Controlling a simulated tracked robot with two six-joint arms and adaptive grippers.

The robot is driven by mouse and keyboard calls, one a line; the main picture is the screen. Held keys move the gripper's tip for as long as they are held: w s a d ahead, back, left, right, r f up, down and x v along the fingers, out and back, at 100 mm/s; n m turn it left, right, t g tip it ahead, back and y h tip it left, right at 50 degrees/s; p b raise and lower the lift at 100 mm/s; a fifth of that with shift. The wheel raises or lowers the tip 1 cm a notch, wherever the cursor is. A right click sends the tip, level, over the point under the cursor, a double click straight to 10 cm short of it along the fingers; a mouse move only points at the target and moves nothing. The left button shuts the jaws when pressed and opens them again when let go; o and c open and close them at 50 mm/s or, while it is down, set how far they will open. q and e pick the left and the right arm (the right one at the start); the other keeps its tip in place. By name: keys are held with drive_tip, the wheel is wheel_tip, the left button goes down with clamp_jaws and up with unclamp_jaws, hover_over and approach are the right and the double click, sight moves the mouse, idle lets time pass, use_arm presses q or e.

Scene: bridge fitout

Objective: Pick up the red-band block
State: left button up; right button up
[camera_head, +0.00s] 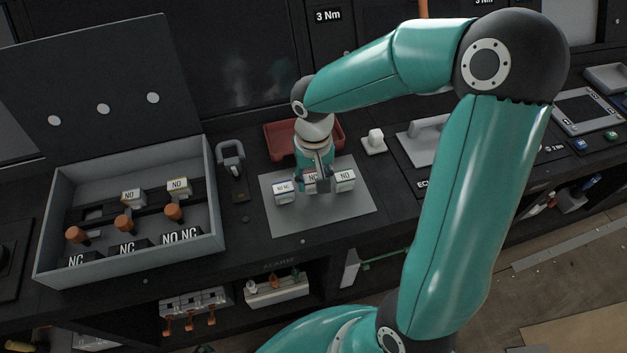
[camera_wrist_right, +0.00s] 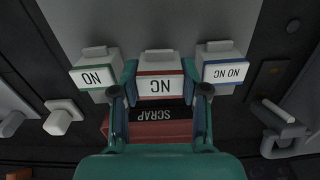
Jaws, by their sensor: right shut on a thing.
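The red-band block, white and marked NC (camera_head: 311,180), is in the middle of a row of three on a grey mat (camera_head: 335,212). My right gripper (camera_head: 318,172) reaches down from behind and is shut on it. In the right wrist view the red-band block (camera_wrist_right: 160,87) sits between the two fingers (camera_wrist_right: 160,92). I cannot tell whether it touches the mat. The blue-band NO NC block (camera_head: 283,190) stands on its left in the head view, the green-band NO block (camera_head: 345,178) close on its right. My left gripper is not in view.
A red tray (camera_head: 277,140), labelled SCRAP in the wrist view, lies behind the mat. An open grey box (camera_head: 215,220) with blocks and orange-brown knobs stands on the left. A dark latch-like fixture (camera_head: 231,160) stands between box and mat. A white knob (camera_head: 375,140) is at the right.

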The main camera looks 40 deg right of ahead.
sight(313, 177)
wheel_tip(313, 177, up, 18)
drive_tip(key=p, duration=0.1)
drive_tip(key=shift+r, duration=0.25)
drive_tip(key=shift+f, duration=0.1)
